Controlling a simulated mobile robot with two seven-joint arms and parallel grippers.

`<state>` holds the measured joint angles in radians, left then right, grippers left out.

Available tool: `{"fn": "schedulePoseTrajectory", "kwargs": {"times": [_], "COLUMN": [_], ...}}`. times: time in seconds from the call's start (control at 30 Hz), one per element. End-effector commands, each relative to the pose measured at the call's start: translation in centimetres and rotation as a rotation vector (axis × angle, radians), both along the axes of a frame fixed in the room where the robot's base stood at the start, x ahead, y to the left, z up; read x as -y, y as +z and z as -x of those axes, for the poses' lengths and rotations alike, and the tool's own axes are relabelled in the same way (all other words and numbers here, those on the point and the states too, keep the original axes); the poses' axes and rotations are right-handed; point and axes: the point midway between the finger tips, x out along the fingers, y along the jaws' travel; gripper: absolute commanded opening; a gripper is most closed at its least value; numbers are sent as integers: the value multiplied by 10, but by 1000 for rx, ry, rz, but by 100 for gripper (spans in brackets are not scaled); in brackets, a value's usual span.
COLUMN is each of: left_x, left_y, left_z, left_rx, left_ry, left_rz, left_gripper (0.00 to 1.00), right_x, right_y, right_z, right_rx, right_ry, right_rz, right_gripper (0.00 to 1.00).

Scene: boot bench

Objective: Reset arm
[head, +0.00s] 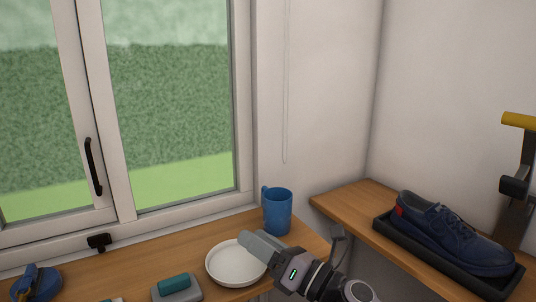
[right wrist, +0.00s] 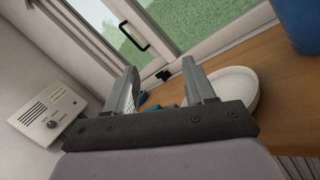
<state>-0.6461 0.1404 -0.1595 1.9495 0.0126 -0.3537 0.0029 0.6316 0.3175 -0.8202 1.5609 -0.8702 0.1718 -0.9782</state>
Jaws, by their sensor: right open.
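My right gripper (head: 262,243) reaches in from the bottom of the head view, over the right edge of a white plate. In the right wrist view its two fingers (right wrist: 165,88) stand apart with nothing held between them. The white plate (head: 226,265) lies on the wooden bench; it also shows beyond the right finger in the wrist view (right wrist: 243,88). A blue mug (head: 278,212) stands upright behind the gripper, apart from it. My left gripper is in neither view.
A grey block with a teal top (head: 174,284) and a blue item (head: 38,284) sit at the left. A navy shoe (head: 455,240) rests in a black tray (head: 434,265) on the right-hand bench. A window fills the back left. A wall box (right wrist: 48,113) shows in the wrist view.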

Motion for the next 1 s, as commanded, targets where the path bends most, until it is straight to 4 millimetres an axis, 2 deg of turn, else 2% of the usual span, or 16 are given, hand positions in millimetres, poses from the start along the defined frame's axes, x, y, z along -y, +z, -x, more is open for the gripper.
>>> {"fn": "schedulePoseTrajectory", "kwargs": {"times": [0.13,0.23,0.37,0.43,0.57,0.7,0.8,1.0], "left_x": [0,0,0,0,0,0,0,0], "left_y": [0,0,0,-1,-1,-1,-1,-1], "left_z": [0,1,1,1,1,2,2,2], "left_rx": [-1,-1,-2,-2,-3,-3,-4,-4], "left_ry": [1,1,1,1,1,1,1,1], "left_rz": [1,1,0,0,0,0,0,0], "left_gripper": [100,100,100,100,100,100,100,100], "right_x": [39,73,119,143,182,213,225,240], "right_y": [-12,-32,-72,-97,-145,-188,-206,-225], "right_z": [3,8,26,42,87,150,190,259], "right_rx": [-336,-563,-855,-1006,-1271,-1509,-1625,-1776], "right_ry": [-184,-313,-495,-599,-810,-1050,-1195,-1448], "right_rz": [-356,-582,-862,-1007,-1260,-1491,-1606,-1761], "right_gripper": [54,54,54,54,54,54,54,54]}}
